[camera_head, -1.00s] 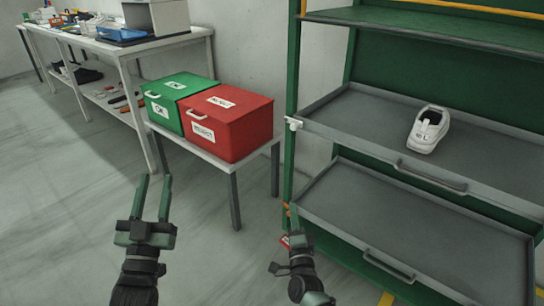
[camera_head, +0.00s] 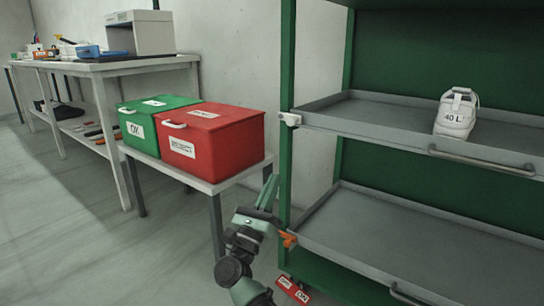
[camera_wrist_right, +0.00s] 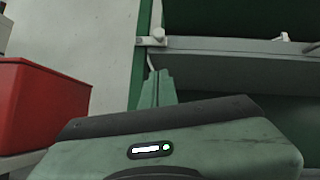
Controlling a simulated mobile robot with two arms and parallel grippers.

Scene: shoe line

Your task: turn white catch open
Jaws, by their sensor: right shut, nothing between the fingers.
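The white catch (camera_head: 291,119) sits on the green rack post at the left front corner of the upper shelf tray. It also shows in the right wrist view (camera_wrist_right: 157,36), above my fingertips. My right gripper (camera_head: 269,192) is shut and empty, pointing up. It is below the catch and a little to its left in the head view, apart from it. The right wrist view shows its closed fingers (camera_wrist_right: 157,88) in front of the rack post. My left gripper is not in view.
The green rack has an upper tray (camera_head: 380,118) holding a white shoe (camera_head: 455,113) and an empty lower tray (camera_head: 420,245). An orange catch (camera_head: 288,239) and a red tag (camera_head: 292,289) are lower down. A red box (camera_head: 209,142) and a green box (camera_head: 146,121) stand on a side table close by.

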